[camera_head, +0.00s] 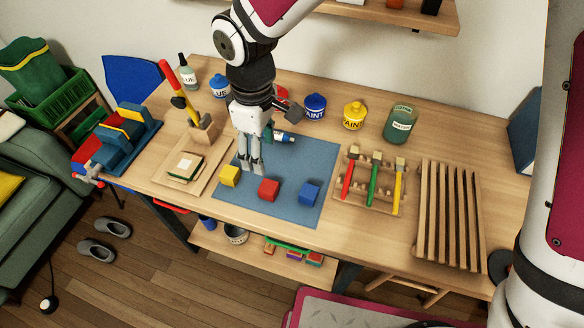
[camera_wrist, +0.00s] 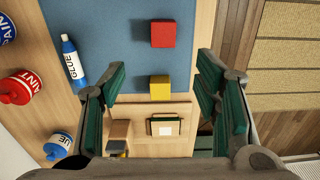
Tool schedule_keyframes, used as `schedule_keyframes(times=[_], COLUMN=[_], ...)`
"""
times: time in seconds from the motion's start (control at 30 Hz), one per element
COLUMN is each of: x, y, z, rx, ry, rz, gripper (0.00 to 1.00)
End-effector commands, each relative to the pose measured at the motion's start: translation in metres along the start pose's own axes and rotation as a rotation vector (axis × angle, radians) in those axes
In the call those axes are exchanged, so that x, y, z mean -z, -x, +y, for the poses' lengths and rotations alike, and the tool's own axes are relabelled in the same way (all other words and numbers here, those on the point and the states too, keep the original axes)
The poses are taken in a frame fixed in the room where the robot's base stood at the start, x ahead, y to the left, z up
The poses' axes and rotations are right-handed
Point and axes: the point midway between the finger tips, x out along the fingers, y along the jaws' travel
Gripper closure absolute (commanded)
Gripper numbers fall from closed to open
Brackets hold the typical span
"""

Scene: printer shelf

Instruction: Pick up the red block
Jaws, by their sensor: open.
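The red block (camera_head: 268,189) lies on the blue mat (camera_head: 290,155), between the yellow block (camera_head: 229,175) and the blue block (camera_head: 309,193). In the wrist view the red block (camera_wrist: 163,34) is near the top, beyond the fingertips. My gripper (camera_head: 252,168) is open and empty, above the mat's left part and behind the yellow block in the head view. In the wrist view my gripper (camera_wrist: 160,82) has its fingers wide apart, with the yellow block (camera_wrist: 160,88) showing between them. Nothing hides the red block.
A glue bottle (camera_wrist: 72,60) lies on the mat. Paint jars (camera_head: 315,106) stand at the back. A wooden tray (camera_head: 215,178) is at left. The mat around the red block is clear.

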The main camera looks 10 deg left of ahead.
Motion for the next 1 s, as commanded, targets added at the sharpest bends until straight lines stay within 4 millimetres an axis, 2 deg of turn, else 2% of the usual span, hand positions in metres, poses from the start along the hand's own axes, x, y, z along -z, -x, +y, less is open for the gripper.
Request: schedule_keyframes(times=[0.4, 0.73, 1.0], x=[0.000, -0.003, -0.007], y=[-0.068, -0.094, -0.130], z=[-0.002, -0.003, -0.006], rx=[0.005, 0.003, 0.003], ry=[0.002, 0.001, 0.000], rz=[-0.003, -0.003, -0.002], gripper=[0.43, 0.43, 0.43])
